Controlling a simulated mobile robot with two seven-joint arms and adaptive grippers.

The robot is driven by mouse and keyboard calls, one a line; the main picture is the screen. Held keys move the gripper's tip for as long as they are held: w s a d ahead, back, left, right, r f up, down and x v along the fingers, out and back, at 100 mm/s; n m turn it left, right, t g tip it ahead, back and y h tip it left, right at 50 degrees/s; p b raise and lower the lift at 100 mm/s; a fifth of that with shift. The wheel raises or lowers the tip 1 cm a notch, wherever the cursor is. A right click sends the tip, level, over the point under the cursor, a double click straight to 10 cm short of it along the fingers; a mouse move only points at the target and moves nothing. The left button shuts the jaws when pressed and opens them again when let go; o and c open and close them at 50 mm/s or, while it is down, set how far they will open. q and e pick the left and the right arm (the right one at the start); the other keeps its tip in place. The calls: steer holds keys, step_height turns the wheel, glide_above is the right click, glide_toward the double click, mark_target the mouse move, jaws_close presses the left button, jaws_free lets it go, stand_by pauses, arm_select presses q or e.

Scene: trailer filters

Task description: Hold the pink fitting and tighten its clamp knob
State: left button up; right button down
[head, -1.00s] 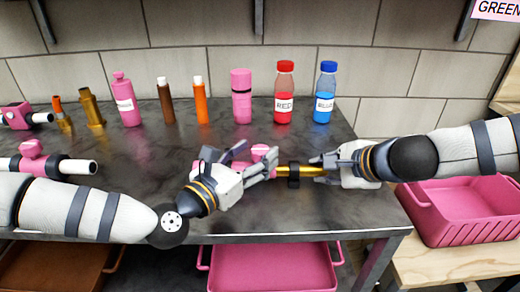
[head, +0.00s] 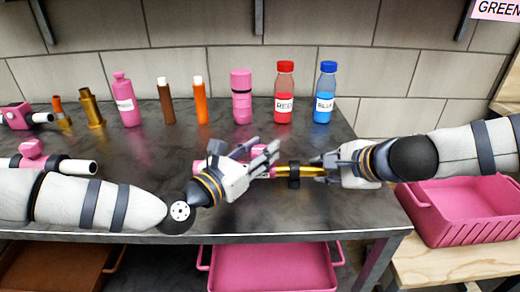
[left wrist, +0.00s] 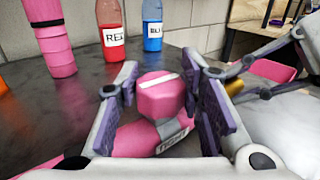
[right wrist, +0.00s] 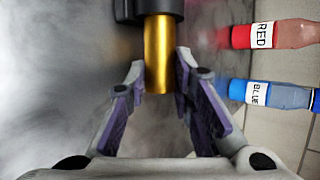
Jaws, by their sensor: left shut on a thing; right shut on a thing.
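The pink fitting (left wrist: 128,140) lies on the dark worktop, with its faceted pink clamp knob (left wrist: 161,97) standing up between my left fingers in the left wrist view. The knob bears a white line, and a small label sits below it. In the head view, my left gripper (head: 262,154) hides most of the fitting, while part of the knob (head: 260,150) shows. It is shut on the knob. A brass tube (right wrist: 158,55) with a black collar (head: 293,175) extends right from the fitting. My right gripper (head: 325,166) is shut on the tube's free end.
Behind stand a pink cylinder (head: 241,97), a red-capped bottle (head: 284,93) and a blue-capped bottle (head: 325,93). Another pink fitting (head: 32,155) lies at left. A pink bin (head: 465,213) stands at right, and a pink tray (head: 272,268) sits below.

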arm_select(q)
steer(key=m+g+h, duration=0.4)
steer(key=shift+w+r+g, duration=0.15)
steer(key=shift+r+g, duration=0.05)
steer(key=shift+g, duration=0.1)
steer(key=shift+m+g+h, duration=0.5)
steer(key=shift+m+g, duration=0.1)
steer(key=shift+g, duration=0.3)
steer(key=shift+f, duration=0.15)
steer(key=o, duration=1.2)
steer(key=v, duration=1.2)
